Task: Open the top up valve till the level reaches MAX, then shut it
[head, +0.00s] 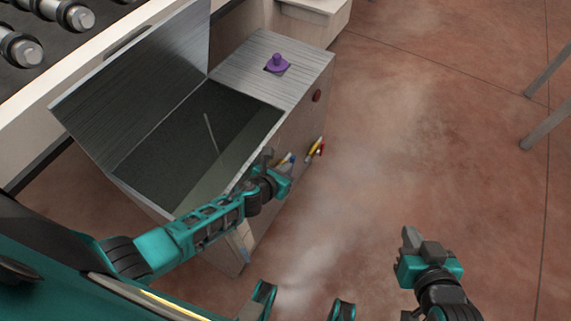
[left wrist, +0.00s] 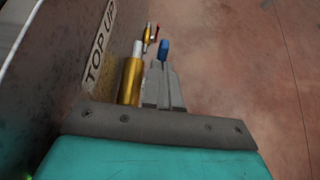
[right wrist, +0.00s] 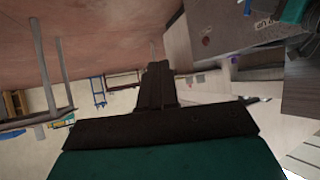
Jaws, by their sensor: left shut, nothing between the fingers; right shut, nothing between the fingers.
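The metal tank (head: 300,115) stands with its lid raised and dark inside; I cannot read a level or a MAX mark. A TOP UP label (left wrist: 102,45) is on its side in the left wrist view. By it is a brass pipe (left wrist: 131,80) with a blue handle (left wrist: 164,50); the blue handle also shows in the head view (head: 291,159). My left gripper (head: 267,157) is shut and empty, its fingertips close to the blue handle; I cannot tell if they touch. My right gripper (head: 409,236) is shut and empty over the floor, away from the tank.
A second yellow valve with a red handle (head: 321,150) sits further along the tank's side. A purple knob (head: 277,62) is on the tank top, and a round red button (head: 317,95) on its side. A roller machine (head: 60,30) stands behind.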

